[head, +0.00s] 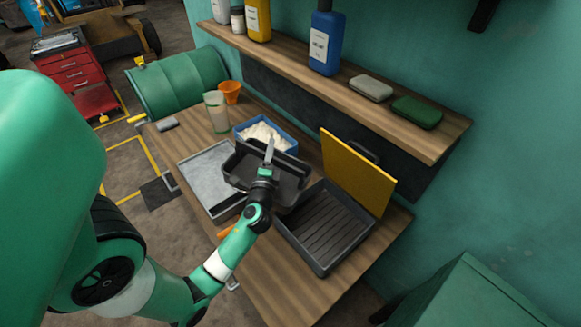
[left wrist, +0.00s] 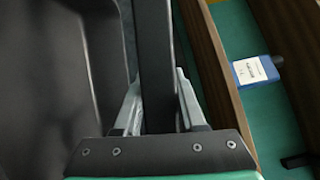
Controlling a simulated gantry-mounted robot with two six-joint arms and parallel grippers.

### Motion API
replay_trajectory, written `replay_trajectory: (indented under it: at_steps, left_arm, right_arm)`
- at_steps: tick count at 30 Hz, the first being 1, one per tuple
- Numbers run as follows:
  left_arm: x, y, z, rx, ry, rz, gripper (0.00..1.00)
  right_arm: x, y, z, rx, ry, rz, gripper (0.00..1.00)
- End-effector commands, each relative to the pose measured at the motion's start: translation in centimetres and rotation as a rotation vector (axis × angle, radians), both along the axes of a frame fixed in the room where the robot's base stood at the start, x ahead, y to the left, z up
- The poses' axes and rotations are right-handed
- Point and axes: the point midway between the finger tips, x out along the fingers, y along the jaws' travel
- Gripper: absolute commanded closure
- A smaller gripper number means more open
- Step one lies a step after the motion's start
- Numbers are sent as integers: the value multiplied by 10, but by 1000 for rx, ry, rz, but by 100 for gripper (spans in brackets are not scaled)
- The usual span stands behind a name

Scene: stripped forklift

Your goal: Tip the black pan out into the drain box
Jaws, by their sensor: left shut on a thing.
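The black pan (head: 238,168) shows in the head view above the worktop, between the grey tray and the drain box, looking roughly level. My left gripper (head: 268,153) is shut on a dark bar-like part of the pan, which runs between the fingers (left wrist: 155,85) in the left wrist view. The pan's dark inner side (left wrist: 45,85) fills the left of that view. I cannot tell what is inside it. The drain box (head: 298,250), dark with a ribbed floor, stands open to the right of the pan. My right gripper is not in view.
A yellow panel (head: 357,172) stands upright behind the drain box. A grey tray (head: 197,172) lies left of the pan; a blue bin (head: 240,131) of white material stands behind. A cup (head: 215,112) and orange funnel (head: 230,91) stand farther back. A wall shelf (head: 350,96) overhangs the back.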

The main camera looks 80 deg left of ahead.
Motion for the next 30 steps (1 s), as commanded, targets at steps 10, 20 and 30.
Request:
replay_trajectory:
  at_steps: [10, 20, 30]
  left_arm:
    - [-10, 8, -11, -80, -109, -2, 100]
    - [-9, 8, 24, -77, -105, -2, 100]
    - [-9, 8, 39, -77, -105, -2, 100]
  right_arm:
    - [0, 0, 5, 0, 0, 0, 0]
    - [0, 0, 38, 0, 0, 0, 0]
    - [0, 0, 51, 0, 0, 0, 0]
